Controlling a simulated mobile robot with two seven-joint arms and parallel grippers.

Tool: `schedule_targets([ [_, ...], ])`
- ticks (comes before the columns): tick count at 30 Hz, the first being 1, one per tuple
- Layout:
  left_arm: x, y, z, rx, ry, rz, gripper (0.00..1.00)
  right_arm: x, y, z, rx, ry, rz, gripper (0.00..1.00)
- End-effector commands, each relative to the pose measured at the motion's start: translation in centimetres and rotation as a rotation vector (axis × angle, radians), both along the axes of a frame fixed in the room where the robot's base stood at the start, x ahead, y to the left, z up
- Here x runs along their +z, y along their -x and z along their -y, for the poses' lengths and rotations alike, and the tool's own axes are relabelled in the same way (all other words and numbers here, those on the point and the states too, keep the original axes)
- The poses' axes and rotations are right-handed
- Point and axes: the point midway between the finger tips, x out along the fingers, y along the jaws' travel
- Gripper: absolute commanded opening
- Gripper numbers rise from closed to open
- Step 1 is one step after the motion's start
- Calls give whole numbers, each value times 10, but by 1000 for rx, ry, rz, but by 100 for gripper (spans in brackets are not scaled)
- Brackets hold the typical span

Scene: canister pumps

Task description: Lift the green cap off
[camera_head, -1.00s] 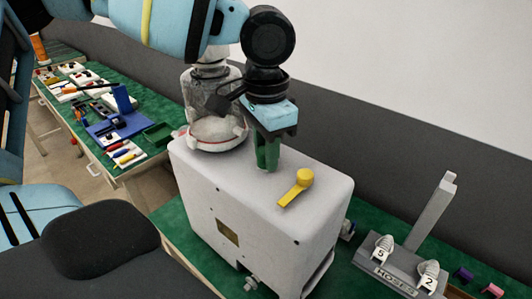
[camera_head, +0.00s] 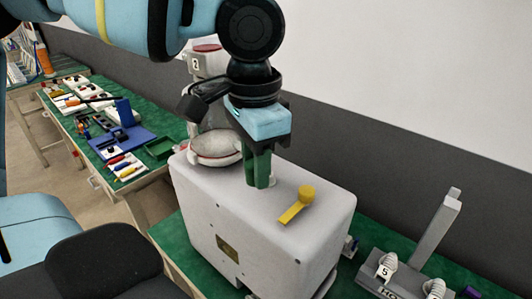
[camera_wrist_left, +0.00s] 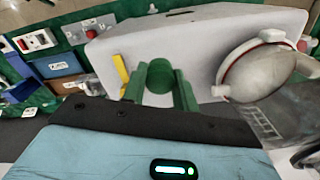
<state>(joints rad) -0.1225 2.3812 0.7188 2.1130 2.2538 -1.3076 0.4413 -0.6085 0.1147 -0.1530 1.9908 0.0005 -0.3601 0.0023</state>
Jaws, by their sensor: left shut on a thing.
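My left gripper (camera_head: 258,170) points down over the top of the white pump housing (camera_head: 262,240). Its green fingers are shut on the green cap (camera_wrist_left: 159,76), which shows round and dark green between them in the left wrist view. In the head view the fingers mostly hide the cap. A small whitish piece (camera_head: 271,180) shows just right of the fingertips on the housing top. I cannot tell whether the cap still touches the housing. My right gripper is not in view.
A yellow lever (camera_head: 299,204) lies on the housing top, right of the fingers. A grey rack (camera_head: 410,275) with numbered pieces is at lower right. A tool table (camera_head: 105,140) is at left.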

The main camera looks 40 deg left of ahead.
Motion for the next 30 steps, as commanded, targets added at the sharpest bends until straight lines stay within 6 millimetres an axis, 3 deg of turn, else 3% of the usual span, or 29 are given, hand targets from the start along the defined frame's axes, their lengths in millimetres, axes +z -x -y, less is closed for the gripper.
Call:
schedule_targets([
  [6,6,54,15,-3,-3,4,8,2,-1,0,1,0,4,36],
  [12,9,87,26,-1,-1,4,8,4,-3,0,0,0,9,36],
  [18,10,103,30,1,0,1,8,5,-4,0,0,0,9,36],
  [30,10,105,31,1,0,0,8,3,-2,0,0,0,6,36],
])
